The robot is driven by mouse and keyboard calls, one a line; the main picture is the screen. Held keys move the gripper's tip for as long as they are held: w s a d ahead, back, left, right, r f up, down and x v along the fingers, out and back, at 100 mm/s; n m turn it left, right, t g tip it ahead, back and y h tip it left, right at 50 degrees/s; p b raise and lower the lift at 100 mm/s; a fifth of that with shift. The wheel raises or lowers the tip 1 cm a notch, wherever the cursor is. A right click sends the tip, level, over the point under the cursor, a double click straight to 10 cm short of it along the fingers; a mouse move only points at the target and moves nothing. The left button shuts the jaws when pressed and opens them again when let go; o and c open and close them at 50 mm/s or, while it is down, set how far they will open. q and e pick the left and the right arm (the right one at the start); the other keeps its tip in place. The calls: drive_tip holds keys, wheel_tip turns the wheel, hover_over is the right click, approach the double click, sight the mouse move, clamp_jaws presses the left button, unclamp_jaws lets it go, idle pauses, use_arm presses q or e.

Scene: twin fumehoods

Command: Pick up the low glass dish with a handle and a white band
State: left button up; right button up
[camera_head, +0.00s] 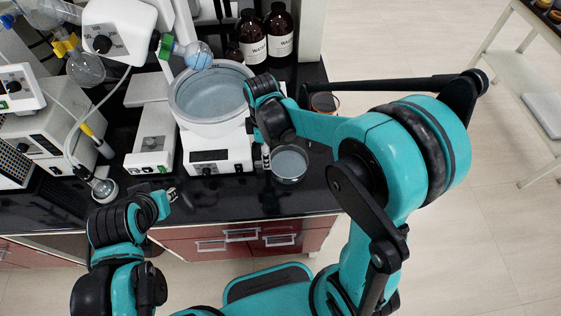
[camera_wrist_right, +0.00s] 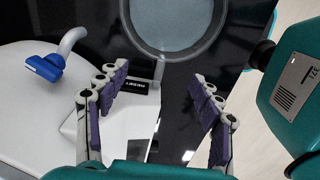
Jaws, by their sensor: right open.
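A low round glass dish (camera_head: 289,163) with a greyish inside stands on the black bench, right of the white heating bath. It also shows large at the top of the right wrist view (camera_wrist_right: 175,22), partly cut off by the frame edge. I cannot make out its handle or white band clearly. My right gripper (camera_wrist_right: 158,84) is open and empty, its two purple-padded fingers apart, with the dish beyond the fingertips. In the head view my right arm partly hides this gripper. My left gripper (camera_head: 170,194) is low over the bench's front edge, away from the dish; its finger gap is unclear.
The white heating bath (camera_head: 212,128) with its round bowl stands close left of the dish. Brown bottles (camera_head: 279,36) stand behind. An amber-coloured vessel (camera_head: 324,103) is behind the dish, near my right arm.

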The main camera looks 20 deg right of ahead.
sight(281, 164)
wheel_tip(281, 164, down, 8)
drive_tip(key=shift+d+r+b, duration=0.1)
drive_tip(key=shift+r+b, duration=0.1)
drive_tip(key=shift+b, duration=1.05)
drive_tip(key=shift+s+r, duration=0.1)
clamp_jaws()
